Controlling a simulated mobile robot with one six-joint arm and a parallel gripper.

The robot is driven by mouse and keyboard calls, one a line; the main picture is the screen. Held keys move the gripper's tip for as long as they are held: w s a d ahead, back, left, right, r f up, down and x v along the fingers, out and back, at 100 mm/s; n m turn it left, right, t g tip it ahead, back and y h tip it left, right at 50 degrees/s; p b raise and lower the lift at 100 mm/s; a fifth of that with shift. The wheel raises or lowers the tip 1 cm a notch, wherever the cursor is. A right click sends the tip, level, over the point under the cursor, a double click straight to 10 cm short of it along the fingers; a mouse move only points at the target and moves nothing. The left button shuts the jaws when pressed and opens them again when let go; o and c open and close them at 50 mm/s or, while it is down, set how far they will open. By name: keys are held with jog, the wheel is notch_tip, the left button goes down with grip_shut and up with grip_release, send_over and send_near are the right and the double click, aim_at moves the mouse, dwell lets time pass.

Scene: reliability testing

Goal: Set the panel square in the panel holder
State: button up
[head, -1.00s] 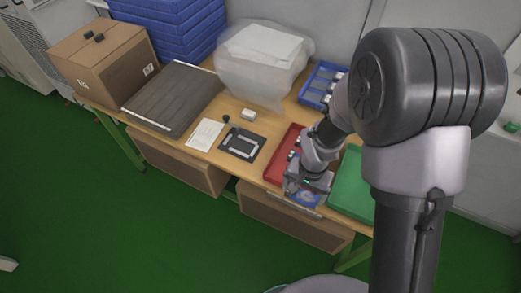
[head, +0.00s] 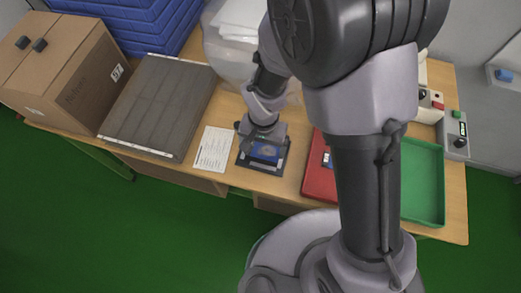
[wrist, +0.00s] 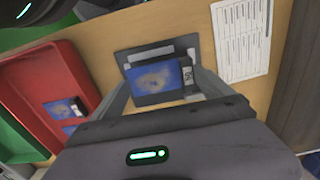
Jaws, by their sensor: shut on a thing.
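My gripper (head: 264,138) is over the panel holder, with its two fingers on either side of a panel. The panel (wrist: 158,79) has a blue face with a brownish blotch and a pale label at its right edge. It also shows in the head view (head: 266,151) below the gripper. The panel holder (wrist: 124,56) is a dark flat plate on the table, partly hidden by the panel; its dark rim (head: 246,162) shows in the head view. The panel looks roughly in line with the holder. I cannot tell whether it touches the holder.
A printed sheet (head: 213,149) lies left of the holder, with a large dark slatted board (head: 158,105) beyond it. A red tray (wrist: 35,92) with more blue panels is on the other side. A green tray (head: 423,185) stands farther right.

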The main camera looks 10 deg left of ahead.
aim_at(263, 151)
notch_tip(263, 151, down, 3)
jog(key=shift+f+b, duration=0.15)
jog(key=shift+b, duration=0.35)
